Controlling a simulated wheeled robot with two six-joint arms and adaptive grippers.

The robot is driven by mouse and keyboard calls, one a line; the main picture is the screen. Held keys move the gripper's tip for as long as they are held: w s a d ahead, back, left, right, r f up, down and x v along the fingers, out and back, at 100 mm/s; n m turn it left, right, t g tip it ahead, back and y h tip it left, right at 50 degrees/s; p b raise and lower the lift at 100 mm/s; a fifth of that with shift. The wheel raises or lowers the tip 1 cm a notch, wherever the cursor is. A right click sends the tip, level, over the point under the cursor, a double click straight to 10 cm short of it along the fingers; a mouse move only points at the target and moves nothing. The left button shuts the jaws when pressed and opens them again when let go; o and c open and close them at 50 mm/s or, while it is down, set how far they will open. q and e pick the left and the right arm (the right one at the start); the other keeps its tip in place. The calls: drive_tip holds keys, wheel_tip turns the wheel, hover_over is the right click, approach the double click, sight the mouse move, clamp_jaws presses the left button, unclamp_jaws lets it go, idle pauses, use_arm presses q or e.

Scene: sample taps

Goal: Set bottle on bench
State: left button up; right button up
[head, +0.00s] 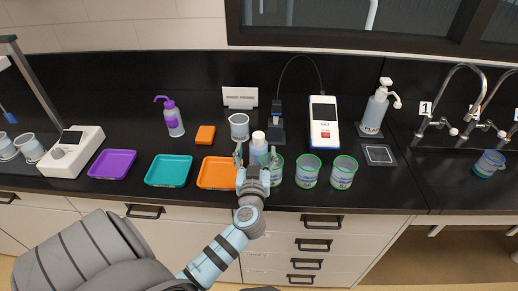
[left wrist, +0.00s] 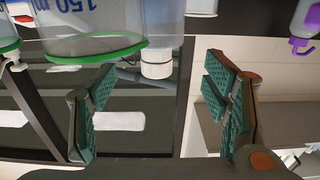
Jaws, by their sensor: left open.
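The white-capped bottle (head: 258,139) stands upright on the dark bench in the head view, between the orange tray and the green-rimmed beakers. Its lower part is hidden by my left gripper. My left gripper (head: 255,160) is open, its fingers spread to either side of the bottle's lower part as the head view sees it. In the left wrist view the open fingers (left wrist: 160,95) have nothing gripped between them. The bottle's white cap (left wrist: 157,63) shows upside down there, just beyond the fingertips. My right gripper is not in view.
A green-rimmed beaker (head: 276,172) is close on the gripper's right, with two more beakers (head: 307,171) beyond. The orange tray (head: 217,173) is close on the left. Behind stand a clear cup (head: 239,127) and a dark probe stand (head: 276,125). The bench front edge is near.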

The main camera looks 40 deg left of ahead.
sight(259, 143)
use_arm(q)
drive_tip(key=x, duration=0.1)
drive_tip(key=p+x, duration=0.1)
drive_tip(key=x, duration=0.3)
drive_tip(key=shift+w+d+r, duration=0.15)
drive_tip(key=shift+w+r, duration=0.1)
drive_tip(key=shift+r, duration=0.05)
drive_tip(key=shift+w+a+f, duration=0.2)
drive_tip(key=shift+w+a, duration=0.15)
drive_tip(key=shift+d, duration=0.1)
clamp_jaws()
